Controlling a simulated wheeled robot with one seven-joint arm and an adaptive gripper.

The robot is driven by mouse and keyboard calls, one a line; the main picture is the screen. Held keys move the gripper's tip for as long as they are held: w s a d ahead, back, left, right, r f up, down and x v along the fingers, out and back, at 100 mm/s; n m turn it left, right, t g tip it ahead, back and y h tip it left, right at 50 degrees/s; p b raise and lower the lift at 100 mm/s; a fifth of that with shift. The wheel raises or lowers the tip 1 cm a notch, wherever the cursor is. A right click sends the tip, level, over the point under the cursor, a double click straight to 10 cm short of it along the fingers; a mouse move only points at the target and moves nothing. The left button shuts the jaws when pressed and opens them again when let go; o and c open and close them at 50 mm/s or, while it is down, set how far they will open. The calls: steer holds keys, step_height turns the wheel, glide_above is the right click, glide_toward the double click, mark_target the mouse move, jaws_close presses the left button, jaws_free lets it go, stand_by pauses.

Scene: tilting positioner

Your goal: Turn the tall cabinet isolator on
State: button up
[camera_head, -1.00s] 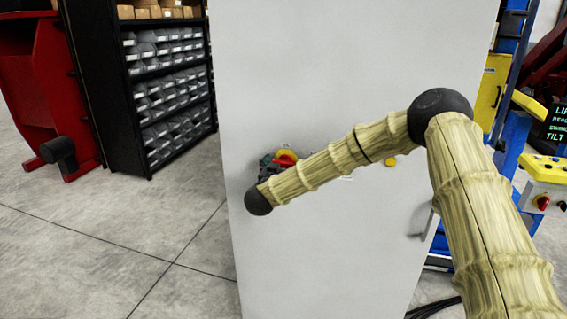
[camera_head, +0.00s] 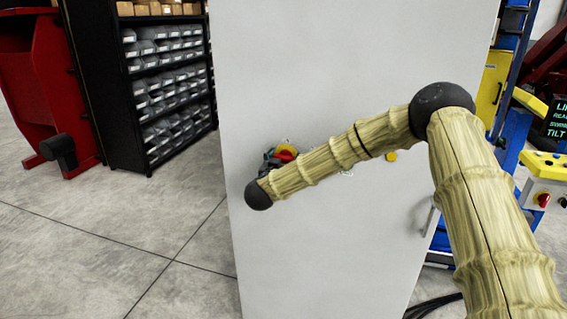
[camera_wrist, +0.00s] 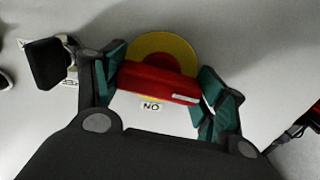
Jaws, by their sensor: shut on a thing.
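The tall pale grey cabinet (camera_head: 340,70) stands upright in front of me in the head view. Its isolator has a red handle (camera_wrist: 158,84) on a round yellow plate (camera_wrist: 165,43), seen close in the wrist view. An upside-down "ON" label (camera_wrist: 151,106) shows just below the handle. My gripper (camera_wrist: 161,82) has its teal finger pads at both ends of the red handle and is shut on it. In the head view the red handle (camera_head: 286,152) shows only partly, behind my forearm, with my gripper (camera_head: 272,160) beside it.
A shelf of grey bins (camera_head: 165,90) stands at the left. A yellow control box (camera_head: 545,180) is at the right. The floor at the left is clear.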

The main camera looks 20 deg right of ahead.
steer(key=m+b, duration=0.2)
steer(key=b, duration=0.1)
steer(key=m+b, duration=0.3)
steer(key=shift+f, duration=0.35)
steer(key=m+b, duration=0.4)
steer(key=b, duration=0.1)
steer(key=shift+b, duration=0.4)
steer(key=m+b, duration=0.4)
steer(key=b, duration=0.1)
steer(key=shift+m, duration=0.4)
steer(key=m+b, duration=0.3)
steer(key=b, duration=0.1)
steer(key=shift+r, duration=0.2)
steer(key=shift+m, duration=0.3)
steer(key=o, duration=1)
steer(key=shift+r, duration=0.1)
